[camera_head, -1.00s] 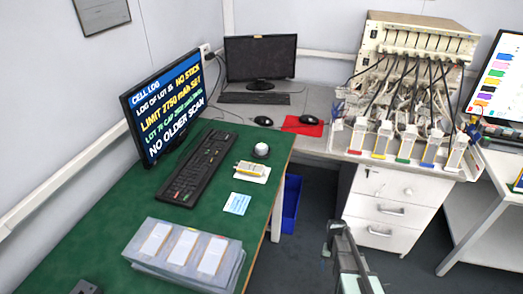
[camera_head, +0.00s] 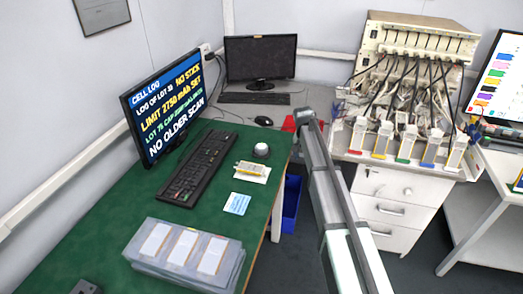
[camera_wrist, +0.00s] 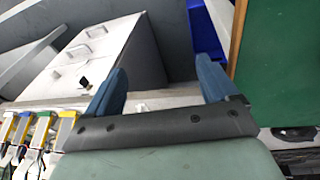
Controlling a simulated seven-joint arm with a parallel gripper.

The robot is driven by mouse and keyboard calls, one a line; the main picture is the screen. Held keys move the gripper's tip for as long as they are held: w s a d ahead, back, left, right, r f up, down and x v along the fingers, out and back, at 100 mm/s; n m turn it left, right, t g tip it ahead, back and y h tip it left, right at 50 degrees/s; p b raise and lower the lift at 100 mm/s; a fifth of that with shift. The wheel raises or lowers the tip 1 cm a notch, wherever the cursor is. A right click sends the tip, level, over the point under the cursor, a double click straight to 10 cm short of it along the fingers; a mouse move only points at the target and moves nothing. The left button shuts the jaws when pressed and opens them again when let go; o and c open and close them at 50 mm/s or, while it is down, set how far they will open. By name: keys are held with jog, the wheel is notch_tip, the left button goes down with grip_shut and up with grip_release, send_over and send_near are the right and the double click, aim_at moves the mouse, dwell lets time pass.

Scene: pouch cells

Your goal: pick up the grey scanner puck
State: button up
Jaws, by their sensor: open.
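The scanner puck (camera_head: 261,150) is a small round pale grey piece with a dark base. It sits on the green desk (camera_head: 105,222) in the head view, near its right edge and behind a yellow-and-white cell. I do not see the puck in the wrist view. My gripper (camera_wrist: 162,66) shows there with its two blue fingers apart and nothing between them. The cabinet and floor lie beyond the fingers. In the head view my arm rises right of the desk, and the fingers cannot be made out.
A keyboard (camera_head: 197,167), a light blue note (camera_head: 237,203) and clear pouch trays (camera_head: 166,265) lie on the desk. A log screen (camera_head: 165,105) stands at its left. A blue bin (camera_head: 291,204) is beside the desk.

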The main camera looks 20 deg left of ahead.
jog(key=shift+n+g+y, duration=0.3)
jog(key=shift+n+y, duration=0.1)
jog(key=a+r, duration=0.2)
jog(key=a, duration=0.1)
jog(key=a+r, duration=0.5)
jog(key=a, duration=0.1)
jog(key=shift+w+r, duration=0.2)
jog(key=shift+w, duration=0.05)
notch_tip(320, 180, up, 8)
jog(key=n+g+y, duration=0.1)
send_over(262, 146)
jog(key=f, duration=0.5)
jog(key=s+f, duration=0.1)
jog(key=f, duration=0.2)
jog(key=shift+d, duration=0.1)
jog(key=shift+w+f, duration=0.2)
jog(key=shift+f, duration=1.15)
jog(key=shift+w+f, duration=0.2)
jog(key=shift+f, duration=1.15)
jog(key=c, duration=1.3)
jog(key=shift+r, duration=0.1)
